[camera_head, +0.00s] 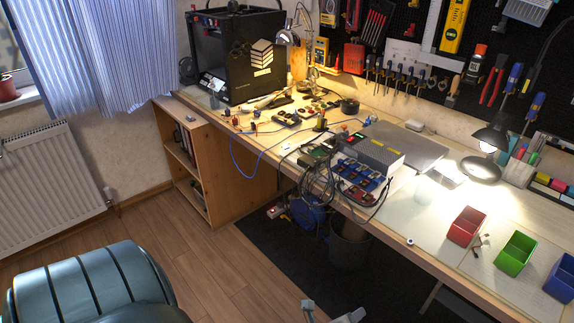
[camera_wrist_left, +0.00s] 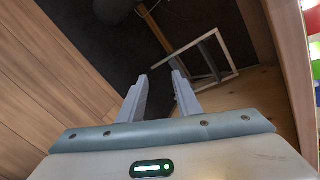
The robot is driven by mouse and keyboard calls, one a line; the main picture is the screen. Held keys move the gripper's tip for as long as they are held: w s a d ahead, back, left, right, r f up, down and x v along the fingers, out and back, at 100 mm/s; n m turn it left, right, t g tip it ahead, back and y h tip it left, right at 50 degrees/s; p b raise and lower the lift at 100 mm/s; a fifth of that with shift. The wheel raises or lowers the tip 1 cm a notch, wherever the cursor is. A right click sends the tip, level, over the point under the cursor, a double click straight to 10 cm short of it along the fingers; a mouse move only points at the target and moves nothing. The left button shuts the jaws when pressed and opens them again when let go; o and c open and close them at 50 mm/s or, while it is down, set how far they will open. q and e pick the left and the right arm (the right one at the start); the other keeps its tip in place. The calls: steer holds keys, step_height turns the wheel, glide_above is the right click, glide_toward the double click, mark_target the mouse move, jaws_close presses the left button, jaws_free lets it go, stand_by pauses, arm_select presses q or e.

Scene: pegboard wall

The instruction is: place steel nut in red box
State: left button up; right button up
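A small steel nut (camera_head: 410,241) lies on the workbench near its front edge, to the left of the red box. The red box (camera_head: 466,226) is an open-topped bin standing on the bench. My left gripper (camera_head: 330,312) shows at the bottom edge of the head view, below and in front of the bench, well apart from the nut. In the left wrist view its two fingers (camera_wrist_left: 160,76) are spread with nothing between them. The nut cannot be made out in the left wrist view. My right gripper is in neither view.
A green bin (camera_head: 515,253) and a blue bin (camera_head: 561,279) stand right of the red box. Small metal pieces (camera_head: 481,245) lie between the red and green bins. A lamp (camera_head: 487,150) stands behind. Cables (camera_head: 318,185) hang over the bench edge. A dark waste bin (camera_head: 349,243) stands below.

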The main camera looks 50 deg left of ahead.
arm_select(q)
steer(key=s+f+n+g, duration=0.7)
steer(key=s+f+n, duration=1.4)
steer(key=s+f, duration=0.3)
step_height(320, 180, down, 4)
steer(key=shift+s+r+n+g+h, duration=0.15)
steer(key=shift+s+n+g+h, duration=0.15)
steer(key=shift+s, duration=0.05)
steer(key=shift+o, duration=0.5)
